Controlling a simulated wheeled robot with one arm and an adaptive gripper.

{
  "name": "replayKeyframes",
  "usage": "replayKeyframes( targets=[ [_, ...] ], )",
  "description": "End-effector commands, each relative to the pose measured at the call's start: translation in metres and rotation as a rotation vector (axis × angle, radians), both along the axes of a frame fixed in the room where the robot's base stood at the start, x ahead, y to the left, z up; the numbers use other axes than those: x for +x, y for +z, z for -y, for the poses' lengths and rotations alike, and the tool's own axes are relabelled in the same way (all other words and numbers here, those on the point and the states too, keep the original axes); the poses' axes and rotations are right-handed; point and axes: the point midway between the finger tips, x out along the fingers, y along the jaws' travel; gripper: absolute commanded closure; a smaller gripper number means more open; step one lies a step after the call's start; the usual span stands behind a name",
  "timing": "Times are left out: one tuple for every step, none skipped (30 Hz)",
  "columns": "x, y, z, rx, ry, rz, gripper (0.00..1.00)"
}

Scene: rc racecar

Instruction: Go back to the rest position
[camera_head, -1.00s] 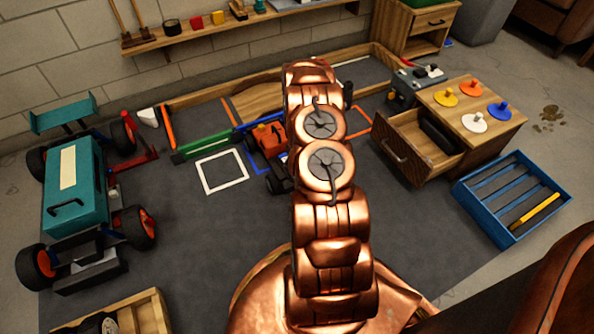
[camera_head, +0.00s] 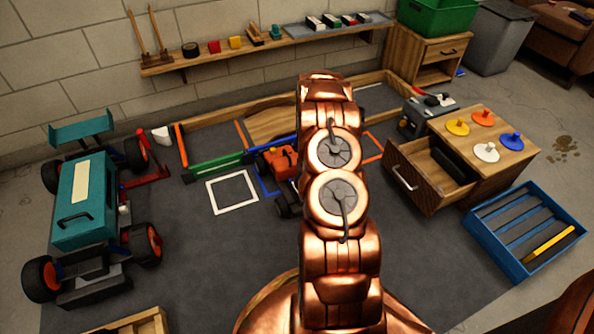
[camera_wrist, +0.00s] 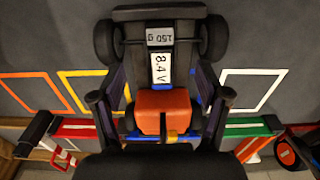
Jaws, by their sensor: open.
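My gripper (camera_wrist: 161,97) is open in the wrist view, with its two dark fingers spread apart. Between and beyond them is a small dark car (camera_wrist: 160,55) with an orange block (camera_wrist: 164,108) and labels reading "8.4 V" and "150 g". I cannot tell how high the gripper is above it, and no contact is clear. In the head view my copper arm stands upright in the middle and hides the gripper. The small car with its orange part (camera_head: 280,160) shows partly, just left of the arm.
A large teal car (camera_head: 84,205) stands at left. A drawer unit (camera_head: 478,130) with its drawer (camera_head: 403,180) pulled out and a blue crate (camera_head: 505,265) stand at right. A wall shelf (camera_head: 220,57) runs behind. Dark mat around the white square outline (camera_head: 212,205) is clear.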

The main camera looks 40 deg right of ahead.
Motion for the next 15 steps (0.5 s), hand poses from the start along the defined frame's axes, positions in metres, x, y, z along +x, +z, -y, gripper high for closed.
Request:
replayKeyframes(
  targets=[
    [0.000, 0.000, 0.000, 0.000, 0.000, 0.000, 0.25],
    [0.000, 0.000, 0.000, 0.000, 0.000, 0.000, 0.25],
    [0.000, 0.000, 0.000, 0.000, 0.000, 0.000, 0.25],
    [0.000, 0.000, 0.000, 0.000, 0.000, 0.000, 0.25],
    [0.000, 0.000, 0.000, 0.000, 0.000, 0.000, 0.25],
    [0.000, 0.000, 0.000, 0.000, 0.000, 0.000, 0.25],
    [0.000, 0.000, 0.000, 0.000, 0.000, 0.000, 0.25],
    [0.000, 0.001, 0.000, 0.000, 0.000, 0.000, 0.25],
    [0.001, 0.005, -0.001, 0.000, 0.001, 0.000, 0.25],
    [0.002, 0.010, -0.002, 0.000, 0.003, 0.000, 0.25],
    [0.003, 0.016, -0.004, 0.001, 0.004, 0.000, 0.25],
    [0.005, 0.026, -0.007, 0.001, 0.007, 0.000, 0.25],
    [0.006, 0.036, -0.011, 0.002, 0.011, 0.000, 0.25],
    [0.008, 0.047, -0.015, 0.003, 0.014, -0.001, 0.25],
    [0.010, 0.063, -0.021, 0.006, 0.019, -0.003, 0.25]
  ],
)
